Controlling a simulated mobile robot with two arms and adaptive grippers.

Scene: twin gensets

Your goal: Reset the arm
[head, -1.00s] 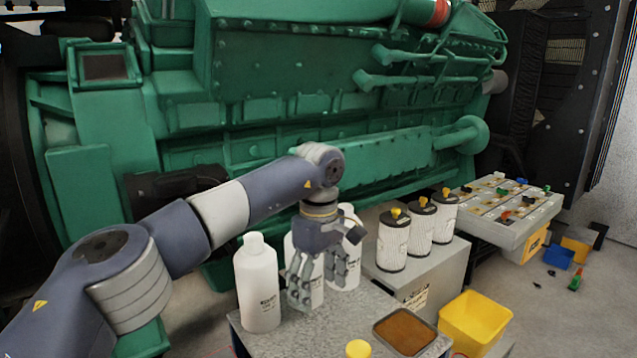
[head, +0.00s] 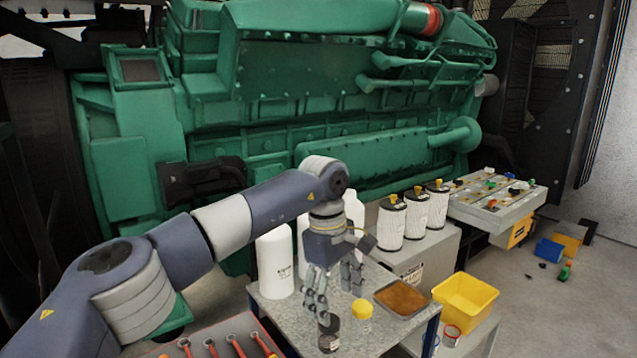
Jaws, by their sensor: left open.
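My left arm comes in from the left, and my left gripper (head: 336,290) hangs fingers-down over the grey table (head: 268,309). Its fingers are spread, with nothing between them. It is in front of the white bottles (head: 275,264) and partly hides one of them. A small dark jar (head: 328,336) stands just in front of the fingers, and a yellow-capped jar (head: 361,318) stands to their right front. I cannot tell exactly how high the fingertips are above the table. My right gripper is out of view.
A tray of brown liquid (head: 404,297) sits at the table's right. A yellow bin (head: 465,309) is beyond it. White filters (head: 391,224) stand on a grey cabinet behind. Red-handled tools (head: 227,343) lie at the front left. The green engine (head: 330,110) fills the back.

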